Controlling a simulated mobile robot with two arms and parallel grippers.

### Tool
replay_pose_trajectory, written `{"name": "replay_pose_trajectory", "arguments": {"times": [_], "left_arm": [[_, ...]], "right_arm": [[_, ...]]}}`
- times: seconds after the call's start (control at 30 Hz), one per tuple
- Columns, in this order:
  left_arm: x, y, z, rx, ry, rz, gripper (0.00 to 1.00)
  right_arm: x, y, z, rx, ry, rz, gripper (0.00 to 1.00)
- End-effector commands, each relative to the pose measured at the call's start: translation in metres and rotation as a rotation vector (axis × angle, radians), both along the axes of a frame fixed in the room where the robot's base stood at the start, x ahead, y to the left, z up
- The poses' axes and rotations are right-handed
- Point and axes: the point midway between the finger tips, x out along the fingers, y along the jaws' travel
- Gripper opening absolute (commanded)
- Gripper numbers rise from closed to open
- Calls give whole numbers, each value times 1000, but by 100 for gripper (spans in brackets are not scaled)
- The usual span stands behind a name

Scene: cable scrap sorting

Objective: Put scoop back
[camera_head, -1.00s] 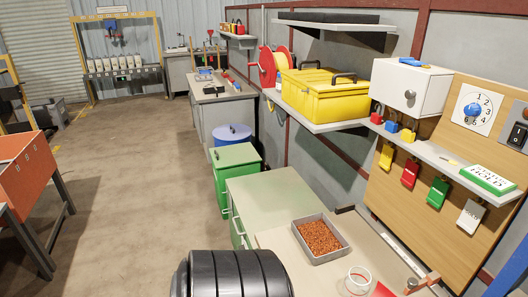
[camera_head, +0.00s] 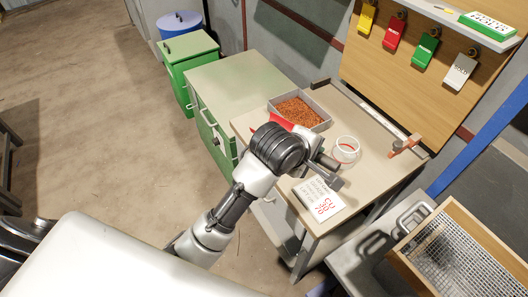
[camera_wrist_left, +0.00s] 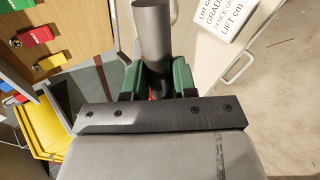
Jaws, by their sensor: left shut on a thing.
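My left gripper (camera_wrist_left: 157,80) has green fingers. In the left wrist view it is shut on a grey, tube-like metal piece with a dark grip, which looks like the scoop (camera_wrist_left: 153,35). In the head view my left arm reaches over the front of the workbench, and the grey scoop (camera_head: 333,181) shows at its end, above the bench near a white card. The far side of the scoop is hidden. My right gripper is not in view.
On the bench (camera_head: 355,110) stand a tray of copper-coloured granules (camera_head: 299,108), a clear ring-shaped container (camera_head: 346,149) and a white card with red text (camera_head: 319,198). A red piece (camera_head: 281,122) by the tray is partly hidden. A mesh-bottomed wooden frame (camera_head: 455,255) lies right.

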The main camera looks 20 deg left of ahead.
Motion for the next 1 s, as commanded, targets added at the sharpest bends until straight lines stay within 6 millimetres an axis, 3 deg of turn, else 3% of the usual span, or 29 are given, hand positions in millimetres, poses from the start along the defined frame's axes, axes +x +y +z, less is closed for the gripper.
{"name": "replay_pose_trajectory", "arguments": {"times": [0.03,0.1,0.2,0.37,0.47,0.8,1.0], "left_arm": [[15,-13,-27,24,-13,-65,0],[30,-27,-43,42,-22,-143,0],[46,-38,-60,62,-35,-217,0],[59,-42,-72,74,-47,-268,0],[64,-33,-79,77,-46,-273,0],[80,40,-123,76,-43,-270,0],[86,65,-139,74,-46,-273,0]], "right_arm": [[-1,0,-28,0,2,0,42],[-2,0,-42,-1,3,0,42],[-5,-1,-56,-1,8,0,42],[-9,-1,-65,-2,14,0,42],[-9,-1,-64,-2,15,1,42],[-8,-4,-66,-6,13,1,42],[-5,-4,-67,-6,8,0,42]]}}
